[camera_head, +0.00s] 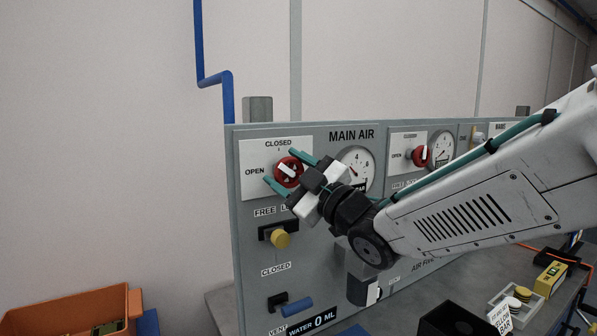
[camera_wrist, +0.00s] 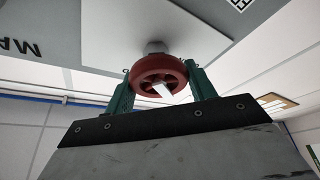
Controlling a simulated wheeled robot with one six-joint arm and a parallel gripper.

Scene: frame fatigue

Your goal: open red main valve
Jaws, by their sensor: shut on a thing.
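The red main valve (camera_head: 288,171) is a round red knob with a white pointer bar, on a white plate marked CLOSED at the top and OPEN at the left, beside the MAIN AIR label. Its white pointer slants toward the upper left, between the two marks. My gripper (camera_head: 288,172) has its green fingers on either side of the knob. In the wrist view the red knob (camera_wrist: 158,70) sits between the two green fingers of my gripper (camera_wrist: 160,82), which are shut on its rim. The white pointer shows partly there.
A pressure gauge (camera_head: 357,169) is right of the valve, partly behind my gripper. A second red valve (camera_head: 419,156) is further right. An orange bin (camera_head: 72,312) stands at lower left; a black box (camera_head: 452,321) is on the bench.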

